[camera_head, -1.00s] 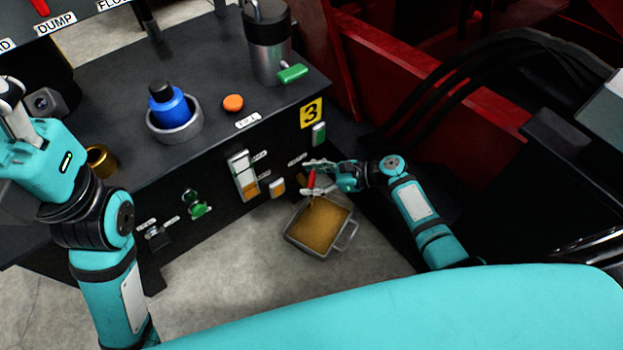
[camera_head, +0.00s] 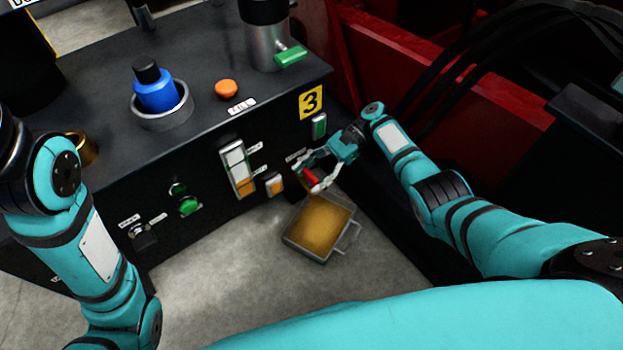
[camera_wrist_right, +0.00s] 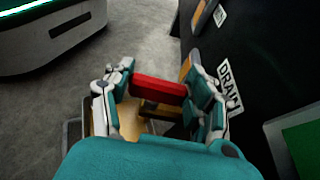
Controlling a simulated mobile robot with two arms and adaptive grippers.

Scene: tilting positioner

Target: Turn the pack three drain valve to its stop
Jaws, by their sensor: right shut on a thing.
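The drain valve's red handle (camera_head: 309,178) is on the front of the black cabinet, low under the yellow "3" plate (camera_head: 311,102). My right gripper (camera_head: 312,182) is at the handle. In the right wrist view the red handle (camera_wrist_right: 158,89) spans between the two fingers of my right gripper (camera_wrist_right: 160,92), beside the "DRAIN" label (camera_wrist_right: 230,88). The gripper is shut on it. A brass-coloured valve part shows just below the handle. A grey pan (camera_head: 291,243) with amber contents stands on the floor below the valve. My left arm is at the left edge; its gripper is out of the picture.
A sight gauge (camera_head: 237,168) with amber at its bottom and a small amber-lit switch (camera_head: 274,185) are left of the valve. A green-lit switch (camera_head: 319,126) is above it. A red frame (camera_head: 440,110) stands to the right. The floor left of the pan is clear.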

